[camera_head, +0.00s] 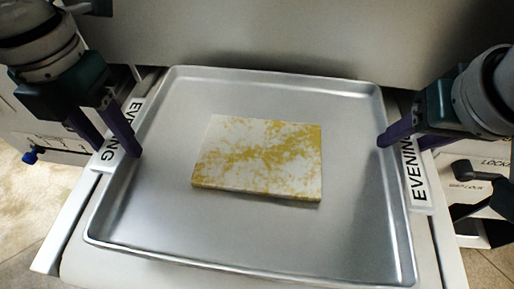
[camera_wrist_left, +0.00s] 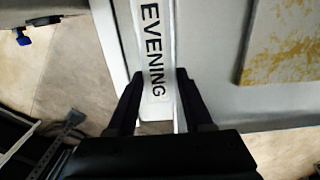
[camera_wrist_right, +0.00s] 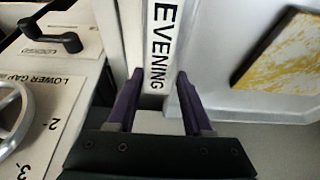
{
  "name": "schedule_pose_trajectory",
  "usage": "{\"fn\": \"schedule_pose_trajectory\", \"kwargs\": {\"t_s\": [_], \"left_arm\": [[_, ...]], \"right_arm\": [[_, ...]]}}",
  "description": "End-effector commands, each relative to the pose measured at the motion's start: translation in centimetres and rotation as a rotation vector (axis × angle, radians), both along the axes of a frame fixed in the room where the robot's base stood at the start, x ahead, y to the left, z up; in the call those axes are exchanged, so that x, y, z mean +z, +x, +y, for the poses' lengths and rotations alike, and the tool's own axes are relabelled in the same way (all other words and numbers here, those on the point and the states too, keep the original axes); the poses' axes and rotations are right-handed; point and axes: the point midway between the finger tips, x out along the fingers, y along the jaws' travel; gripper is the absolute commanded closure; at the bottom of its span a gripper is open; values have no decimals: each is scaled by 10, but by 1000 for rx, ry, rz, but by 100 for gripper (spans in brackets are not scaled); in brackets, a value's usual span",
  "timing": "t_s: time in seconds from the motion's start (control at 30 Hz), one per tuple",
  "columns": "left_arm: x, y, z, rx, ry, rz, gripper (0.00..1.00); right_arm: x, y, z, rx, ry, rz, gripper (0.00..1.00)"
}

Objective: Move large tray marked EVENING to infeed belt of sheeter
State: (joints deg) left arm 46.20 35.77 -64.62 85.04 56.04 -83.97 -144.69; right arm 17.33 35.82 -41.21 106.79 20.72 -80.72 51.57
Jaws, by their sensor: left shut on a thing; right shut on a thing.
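The large metal tray (camera_head: 350,225) lies level over a pale flat surface in the head view, with a white-and-yellow slab (camera_head: 258,158) on it. Each side carries a white label reading EVENING, the left one (camera_head: 120,130) and the right one (camera_head: 412,170). My left gripper (camera_head: 120,150) is shut on the tray's left edge, its fingers on either side of the labelled strip (camera_wrist_left: 157,50). My right gripper (camera_head: 403,145) is shut on the right edge, its fingers likewise around the labelled strip (camera_wrist_right: 160,45). I cannot tell whether the tray touches the surface beneath.
The pale surface (camera_head: 75,225), apparently the sheeter's belt bed, shows around the tray. A grey machine body (camera_head: 230,35) stands right behind the tray's far edge. On the right are black lock handles (camera_head: 470,172); the right wrist view shows a handwheel (camera_wrist_right: 12,115). A blue knob (camera_head: 30,157) is at left.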

Motion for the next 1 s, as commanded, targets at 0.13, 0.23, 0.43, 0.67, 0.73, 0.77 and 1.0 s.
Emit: {"fn": "schedule_pose_trajectory", "kwargs": {"t_s": [0.13,0.23,0.43,0.67,0.73,0.77,1.0], "left_arm": [[0,0,1,2,3,0,100],[0,0,1,2,3,0,100],[-3,0,1,2,3,0,100],[-14,0,1,1,4,-1,100],[-19,0,1,1,3,0,100],[-21,0,1,1,3,0,100],[-39,0,1,1,3,0,100]], "right_arm": [[1,1,-1,-1,-2,-2,100],[1,1,-1,-1,-2,-2,100],[-2,1,-1,-2,-2,-3,100],[-14,1,-1,-2,-2,-4,100],[-19,1,-1,-1,-1,-4,100],[-21,1,-1,-2,-2,-4,100],[-39,1,-1,-1,-1,-4,100]]}}
